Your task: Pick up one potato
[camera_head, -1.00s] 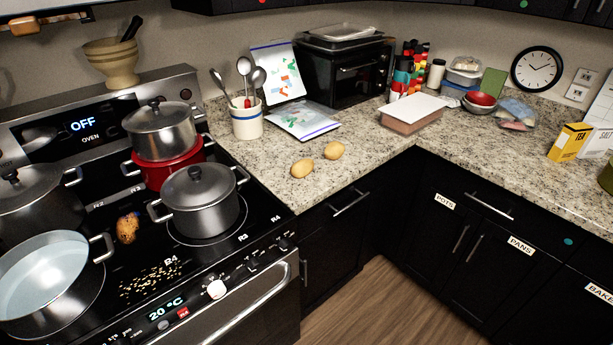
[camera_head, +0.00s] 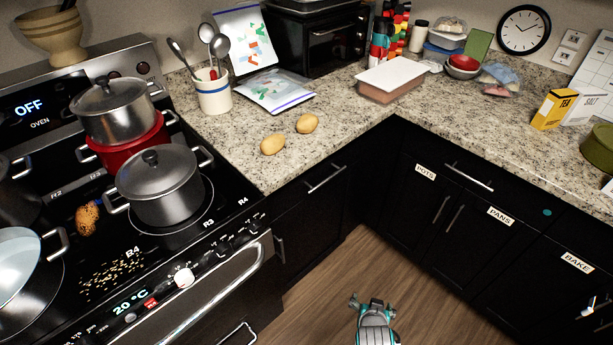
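Two yellow potatoes lie close together on the granite counter (camera_head: 235,155), right of the stove. The nearer potato (camera_head: 272,144) is at the left, and the farther potato (camera_head: 307,123) is a little to its right. A browner, spotted lump that looks like a potato (camera_head: 87,219) sits on the black stove top. My gripper (camera_head: 374,302) shows at the bottom of the view, over the wooden floor and well below and in front of the counter. Its two fingers stand apart with nothing between them. It touches nothing.
A lidded grey pot (camera_head: 160,187) stands on the stove near the counter. A utensil crock (camera_head: 213,92), plastic bags (camera_head: 274,92) and a pink container with a white lid (camera_head: 392,80) stand behind the potatoes. The counter around the potatoes is clear.

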